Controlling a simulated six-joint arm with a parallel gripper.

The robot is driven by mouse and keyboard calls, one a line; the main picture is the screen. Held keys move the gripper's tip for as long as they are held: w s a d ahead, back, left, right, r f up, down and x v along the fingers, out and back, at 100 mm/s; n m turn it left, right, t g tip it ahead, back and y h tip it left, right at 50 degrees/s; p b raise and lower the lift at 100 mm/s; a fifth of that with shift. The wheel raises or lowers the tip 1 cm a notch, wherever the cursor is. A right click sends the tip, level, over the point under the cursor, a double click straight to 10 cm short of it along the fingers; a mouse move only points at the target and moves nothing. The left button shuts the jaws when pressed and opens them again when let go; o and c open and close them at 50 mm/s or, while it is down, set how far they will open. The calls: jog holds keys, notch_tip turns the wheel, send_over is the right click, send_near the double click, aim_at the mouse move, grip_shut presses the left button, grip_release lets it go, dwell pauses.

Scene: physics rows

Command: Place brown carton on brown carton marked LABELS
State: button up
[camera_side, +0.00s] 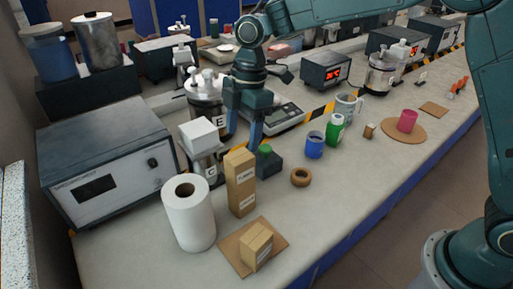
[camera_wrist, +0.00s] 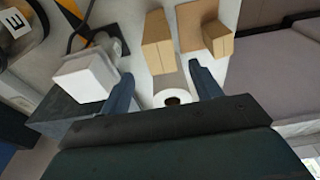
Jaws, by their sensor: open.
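A tall brown carton (camera_side: 240,185) stands upright on the bench in the side view, with a white label near its base. A smaller brown carton (camera_side: 257,247) with a pale strip and label sits on a flat cardboard square (camera_side: 236,249) nearer the front. The label print is too small to read surely. In the wrist view the tall carton (camera_wrist: 157,45) and the smaller carton (camera_wrist: 217,40) on the cardboard (camera_wrist: 188,28) lie beyond the fingers. My gripper (camera_side: 244,138) is open and empty, fingers pointing down, behind and above the tall carton; its fingers also frame the wrist view (camera_wrist: 160,78).
A paper roll (camera_side: 188,213) stands left of the tall carton. A white box (camera_side: 198,134) sits on a jar behind it. A dark block with a green top (camera_side: 267,162), a tape ring (camera_side: 301,177) and a blue cup (camera_side: 314,146) are to the right. Bench is clear at front right.

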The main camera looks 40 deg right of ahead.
jog(key=shift+d+r, duration=0.1)
jog(key=shift+r, duration=0.65)
jog(key=shift+s+d+r, duration=0.15)
jog(key=shift+d+r, duration=0.05)
jog(key=s+d+r+m+t, duration=0.3)
jog(key=s+d+r+m, duration=0.55)
jog(key=s+d, duration=0.2)
jog(key=s+d+m+t+h, duration=0.1)
jog(key=s+d+m, duration=0.3)
jog(key=s, duration=0.5)
jog(key=s+d+f+m+t, duration=0.1)
jog(key=s+d+m, duration=0.3)
jog(key=s, duration=0.5)
jog(key=shift+d+f+m+t+h, duration=0.15)
jog(key=shift+f+m+t+h, duration=0.2)
jog(key=shift+m, duration=0.4)
jog(key=shift+w, duration=0.1)
